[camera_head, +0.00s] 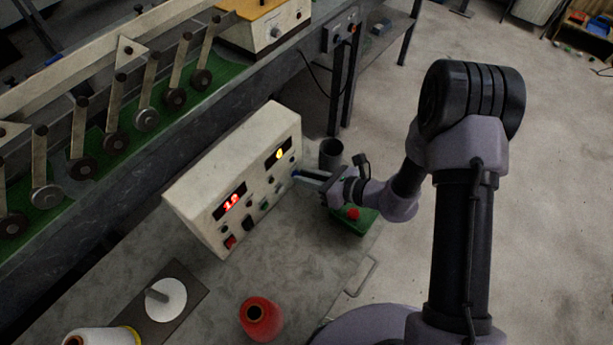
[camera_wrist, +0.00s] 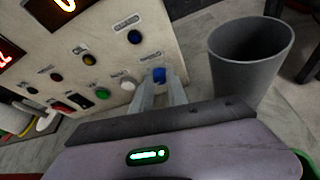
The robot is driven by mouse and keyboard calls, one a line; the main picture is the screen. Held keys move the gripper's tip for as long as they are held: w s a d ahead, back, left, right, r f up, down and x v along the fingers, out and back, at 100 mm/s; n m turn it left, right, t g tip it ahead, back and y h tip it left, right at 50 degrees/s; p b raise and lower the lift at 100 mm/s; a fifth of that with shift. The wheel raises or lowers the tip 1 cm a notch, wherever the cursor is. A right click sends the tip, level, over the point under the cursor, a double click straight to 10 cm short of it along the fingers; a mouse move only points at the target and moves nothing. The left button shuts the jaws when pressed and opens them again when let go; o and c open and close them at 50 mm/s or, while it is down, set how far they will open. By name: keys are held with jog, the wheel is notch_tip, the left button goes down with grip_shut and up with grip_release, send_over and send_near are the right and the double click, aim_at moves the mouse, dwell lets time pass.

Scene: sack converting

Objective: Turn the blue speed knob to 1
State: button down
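The blue speed knob (camera_wrist: 158,75) is at the lower right of the control panel's face in the wrist view, under a small label I cannot read. My gripper (camera_wrist: 161,83) reaches up to it, with one finger on each side of the knob. The fingers are apart, but I cannot tell whether they touch it. In the head view my gripper (camera_head: 299,174) is at the right end of the cream control box (camera_head: 205,170) and covers most of the knob. The box has a red display (camera_head: 229,200), its digits unclear, and a yellow display (camera_head: 279,154).
Another blue control (camera_wrist: 134,37) sits above the knob, and white and green buttons lie to its left. A grey cup (camera_head: 331,153) stands close beside my gripper. A green box with a red button (camera_head: 352,214) is just below it. A red spool (camera_head: 261,318) stands at the front.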

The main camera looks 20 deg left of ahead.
jog(key=n+b, duration=0.1)
jog(key=b, duration=0.1)
jog(key=n+t+b, duration=0.1)
jog(key=b, duration=0.1)
jog(key=shift+s+a+f+h, duration=0.2)
jog(key=shift+f+h, duration=0.1)
jog(key=shift+f, duration=0.1)
jog(key=shift+s+d+r+n+t+b, duration=0.1)
jog(key=shift+r+n+t+b, duration=0.15)
jog(key=shift+n+t+b, duration=0.25)
jog(key=shift+r, duration=0.15)
jog(key=c, duration=1.3)
grip_release()
